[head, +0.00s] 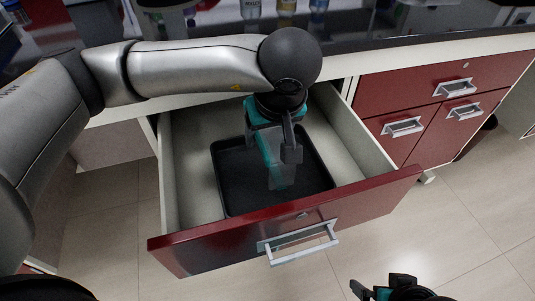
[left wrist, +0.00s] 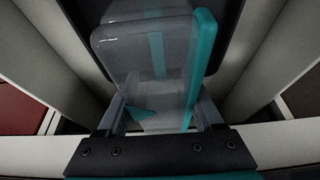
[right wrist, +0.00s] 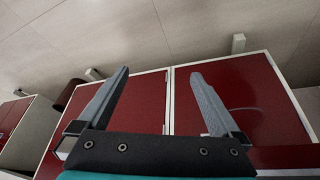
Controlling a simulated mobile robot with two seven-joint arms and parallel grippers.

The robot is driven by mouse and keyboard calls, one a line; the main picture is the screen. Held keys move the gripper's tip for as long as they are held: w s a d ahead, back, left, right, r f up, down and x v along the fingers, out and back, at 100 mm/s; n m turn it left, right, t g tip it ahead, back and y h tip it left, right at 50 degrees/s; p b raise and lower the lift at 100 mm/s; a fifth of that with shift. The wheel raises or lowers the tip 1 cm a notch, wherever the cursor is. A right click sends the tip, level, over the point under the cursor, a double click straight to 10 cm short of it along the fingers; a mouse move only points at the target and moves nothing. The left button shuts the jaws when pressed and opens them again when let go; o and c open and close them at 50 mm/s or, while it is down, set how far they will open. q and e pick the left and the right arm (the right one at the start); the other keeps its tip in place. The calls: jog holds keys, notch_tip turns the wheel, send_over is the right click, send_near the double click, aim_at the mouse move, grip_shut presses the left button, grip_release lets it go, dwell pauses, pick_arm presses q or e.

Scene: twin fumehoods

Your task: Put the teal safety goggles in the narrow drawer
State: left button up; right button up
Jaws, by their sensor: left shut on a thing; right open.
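The teal safety goggles (head: 270,152) have clear lenses and a teal frame. My left gripper (head: 288,150) is shut on them inside the open drawer, over a black tray. In the left wrist view the goggles (left wrist: 150,55) stand between the fingers, lens side and teal edge in sight. The drawer (head: 372,194) has a red front with a metal handle and pale walls; it is pulled far out. I cannot tell whether the goggles touch the tray. My right gripper (head: 385,291) is open and empty at the bottom edge; its spread fingers show in the right wrist view (right wrist: 162,85).
The black tray (head: 228,190) lies on the drawer floor. Shut red drawers and a cupboard door (head: 405,87) stand to the right. A dark counter edge (head: 400,45) runs above, with bottles (head: 250,9) on it. The tiled floor (head: 450,220) in front is clear.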

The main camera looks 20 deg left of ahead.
pick_arm(q)
jog(key=shift+f, duration=0.55)
jog(key=shift+f+b, duration=0.7)
jog(key=shift+f, duration=1.05)
pick_arm(e)
jog(key=shift+w+a+r+t+y, duration=0.2)
jog(key=shift+w+a+t+y, duration=0.3)
jog(key=shift+w+a+t, duration=0.7)
jog(key=shift+a, duration=0.15)
pick_arm(q)
jog(key=shift+f, duration=0.1)
jog(key=o, duration=1.4)
jog(key=shift+c, duration=0.2)
pick_arm(e)
jog(key=shift+w+a, duration=0.25)
jog(key=shift+s, duration=0.1)
